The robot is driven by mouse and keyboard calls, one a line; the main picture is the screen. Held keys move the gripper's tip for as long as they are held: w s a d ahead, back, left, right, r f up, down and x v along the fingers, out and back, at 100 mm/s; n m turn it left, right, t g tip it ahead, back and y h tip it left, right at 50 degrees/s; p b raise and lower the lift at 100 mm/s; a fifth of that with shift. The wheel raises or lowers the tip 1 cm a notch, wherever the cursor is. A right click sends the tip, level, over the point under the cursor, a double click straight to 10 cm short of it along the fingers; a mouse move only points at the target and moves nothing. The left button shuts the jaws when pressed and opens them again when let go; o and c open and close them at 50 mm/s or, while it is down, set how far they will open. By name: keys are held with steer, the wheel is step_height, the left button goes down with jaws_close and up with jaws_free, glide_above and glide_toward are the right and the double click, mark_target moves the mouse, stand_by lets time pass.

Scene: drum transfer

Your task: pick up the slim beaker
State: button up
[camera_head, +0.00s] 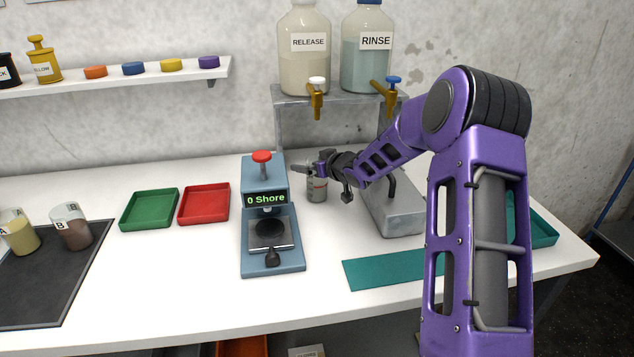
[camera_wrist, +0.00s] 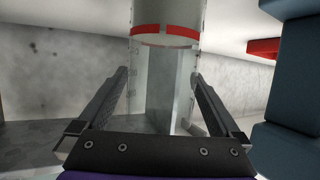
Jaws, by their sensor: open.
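The slim beaker (camera_head: 317,189) stands upright on the white table, just right of the blue press. It is a clear cylinder, and in the wrist view the beaker (camera_wrist: 165,85) shows a red band near the top of the frame. My gripper (camera_head: 310,172) is at the beaker's upper part and hides some of it in the head view. In the wrist view my open gripper (camera_wrist: 160,74) has one finger on each side of the beaker. Visible gaps separate the fingers from its wall.
The blue press (camera_head: 254,262) with a red knob and a "0 Shore" display stands close left. Green (camera_head: 125,222) and red (camera_head: 183,217) trays lie farther left. A metal stand (camera_head: 282,124) with two bottles and taps is behind. A teal mat (camera_head: 375,272) lies in front.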

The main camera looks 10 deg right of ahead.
steer(key=c, duration=1.5)
steer(key=shift+o, duration=0.2)
steer(key=shift+r, duration=0.1)
